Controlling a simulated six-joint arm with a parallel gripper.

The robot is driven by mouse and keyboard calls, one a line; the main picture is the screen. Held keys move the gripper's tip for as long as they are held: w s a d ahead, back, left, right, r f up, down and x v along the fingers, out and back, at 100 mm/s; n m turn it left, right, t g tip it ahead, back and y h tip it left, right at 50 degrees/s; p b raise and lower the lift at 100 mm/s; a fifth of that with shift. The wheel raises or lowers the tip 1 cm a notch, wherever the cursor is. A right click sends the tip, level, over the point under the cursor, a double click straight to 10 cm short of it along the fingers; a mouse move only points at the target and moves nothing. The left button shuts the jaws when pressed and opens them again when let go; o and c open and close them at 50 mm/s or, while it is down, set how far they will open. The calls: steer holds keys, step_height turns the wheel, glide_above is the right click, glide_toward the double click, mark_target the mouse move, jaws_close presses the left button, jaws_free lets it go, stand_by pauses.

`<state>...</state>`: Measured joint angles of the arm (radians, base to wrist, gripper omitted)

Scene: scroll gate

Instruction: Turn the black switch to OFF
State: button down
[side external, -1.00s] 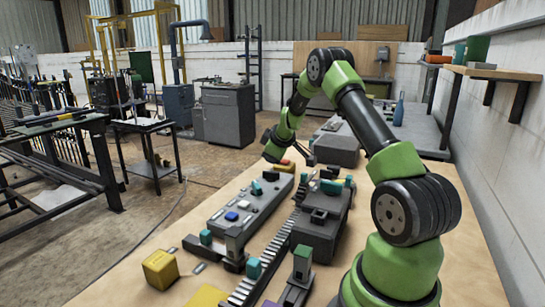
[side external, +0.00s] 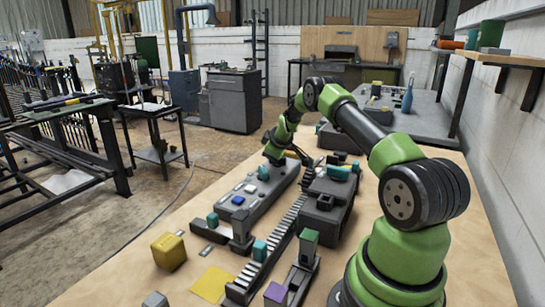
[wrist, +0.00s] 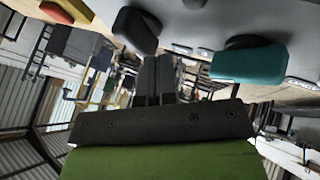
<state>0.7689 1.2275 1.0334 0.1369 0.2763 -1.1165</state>
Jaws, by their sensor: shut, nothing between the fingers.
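The black switch (wrist: 136,29) is a dark rounded knob on the grey panel, at the upper left of the wrist view. My gripper (wrist: 158,60) is shut and empty, its fingertips close beside the black switch; I cannot tell whether they touch. A teal switch (wrist: 248,62) sits on the same panel to the right of the fingers. In the side external view my gripper (side external: 273,160) is low at the far end of the grey panel (side external: 222,213). The black switch cannot be made out there. Small pale label plates (wrist: 181,48) lie near the switches; their text is unreadable.
White and blue buttons (side external: 238,200) sit on the panel's nearer part. A toothed rack (side external: 277,236) and a dark grey block (side external: 322,207) stand to its right. A yellow cube (side external: 168,251) and a yellow square (side external: 212,284) lie on the wooden table in front.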

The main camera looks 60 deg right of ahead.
steer(key=shift+w+d+f, duration=0.1)
steer(key=shift+w+f, duration=0.1)
steer(key=shift+f, duration=0.1)
steer(key=shift+w+d, duration=0.2)
steer(key=shift+w, duration=0.4)
stand_by(1.3)
steer(key=shift+w+d, duration=0.1)
steer(key=shift+w, duration=0.15)
steer(key=shift+w+d, duration=0.45)
steer(key=shift+d, duration=0.15)
stand_by(0.5)
